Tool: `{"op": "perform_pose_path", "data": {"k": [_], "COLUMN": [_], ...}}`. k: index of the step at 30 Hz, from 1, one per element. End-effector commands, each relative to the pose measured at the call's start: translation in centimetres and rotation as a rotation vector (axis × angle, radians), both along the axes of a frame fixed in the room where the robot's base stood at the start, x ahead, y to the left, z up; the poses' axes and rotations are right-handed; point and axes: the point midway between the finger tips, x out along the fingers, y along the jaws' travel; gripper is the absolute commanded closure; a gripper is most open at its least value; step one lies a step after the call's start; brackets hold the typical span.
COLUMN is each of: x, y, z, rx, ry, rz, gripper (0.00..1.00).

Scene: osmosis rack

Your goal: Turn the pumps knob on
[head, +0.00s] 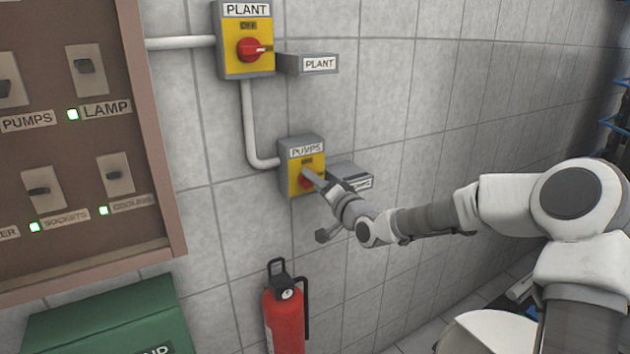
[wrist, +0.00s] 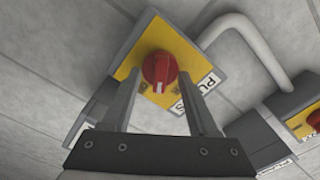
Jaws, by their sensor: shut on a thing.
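The pumps switch is a grey box with a yellow plate (head: 293,170) and a PUMPS label, low on the tiled wall in the head view. Its red knob (head: 304,184) is partly hidden there by my gripper (head: 313,177). In the wrist view the red knob (wrist: 158,66) sits on the yellow plate (wrist: 183,52), its white mark pointing down in the picture. My gripper (wrist: 160,75) has one finger on each side of the knob and is shut on it.
Above is the plant switch with a red knob (head: 250,49). A grey pipe (head: 249,120) joins the two boxes. A grey tag (head: 350,176) juts out right of the pumps box. A fire extinguisher (head: 285,315) stands below. A brown switch panel (head: 155,150) is at left.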

Motion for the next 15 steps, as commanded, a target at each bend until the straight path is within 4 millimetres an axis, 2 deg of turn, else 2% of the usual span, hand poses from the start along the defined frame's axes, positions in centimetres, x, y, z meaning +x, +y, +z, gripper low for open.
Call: {"op": "perform_pose_path", "data": {"k": [15], "x": [0.04], "y": [-0.09], "z": [-0.29], "rx": [0.364], "ry": [0.247], "rz": [0.0], "gripper": [0.96]}}
